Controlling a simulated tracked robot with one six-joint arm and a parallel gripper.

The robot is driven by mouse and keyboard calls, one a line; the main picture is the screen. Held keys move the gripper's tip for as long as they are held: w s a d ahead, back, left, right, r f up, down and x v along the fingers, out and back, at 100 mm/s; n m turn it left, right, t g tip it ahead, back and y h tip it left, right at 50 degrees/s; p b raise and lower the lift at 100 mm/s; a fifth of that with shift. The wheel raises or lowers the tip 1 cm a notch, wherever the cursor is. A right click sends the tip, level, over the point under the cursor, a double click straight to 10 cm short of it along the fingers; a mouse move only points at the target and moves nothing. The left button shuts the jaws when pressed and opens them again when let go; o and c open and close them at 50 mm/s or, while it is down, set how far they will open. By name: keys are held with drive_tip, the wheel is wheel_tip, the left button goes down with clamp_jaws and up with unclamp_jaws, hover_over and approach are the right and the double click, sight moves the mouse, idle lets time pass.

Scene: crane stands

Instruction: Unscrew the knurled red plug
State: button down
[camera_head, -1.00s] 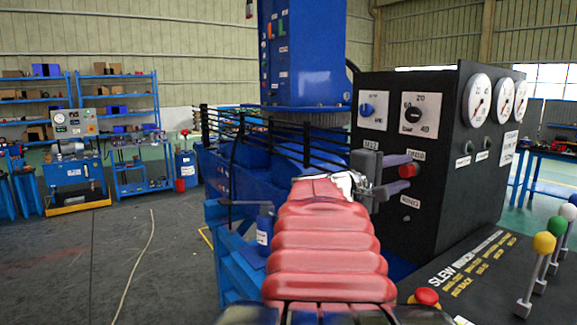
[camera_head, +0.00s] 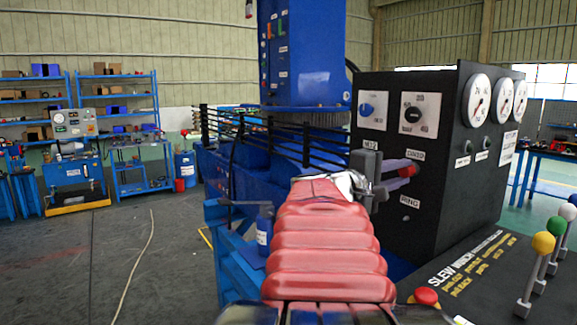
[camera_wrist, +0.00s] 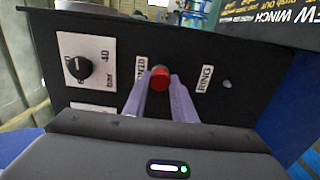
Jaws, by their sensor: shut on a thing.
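The red plug (camera_head: 407,171) sits on the front face of the black panel, under a small white label. In the wrist view the plug (camera_wrist: 160,78) shows its round red end between my two fingers. My gripper (camera_head: 400,176) reaches the panel from the left, with its pale purple fingers on either side of the plug. It is shut on the plug, and the fingers (camera_wrist: 161,95) also show in the wrist view. The plug is close against the panel; its threads and any gap behind it are hidden.
The black panel (camera_head: 440,200) carries dials, gauges and small labels, including a "RING" label (camera_wrist: 205,79). Levers with coloured knobs (camera_head: 543,243) stand at the right. A red button (camera_head: 427,296) is in front. A blue machine column (camera_head: 305,55) rises behind my arm.

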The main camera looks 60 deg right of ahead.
idle(0.4)
drive_tip(key=n, duration=0.4)
drive_tip(key=shift+a+n, duration=0.1)
drive_tip(key=shift+n, duration=0.5)
drive_tip(key=n, duration=0.3)
drive_tip(key=shift+n, duration=0.4)
drive_tip(key=shift+v, duration=2.05)
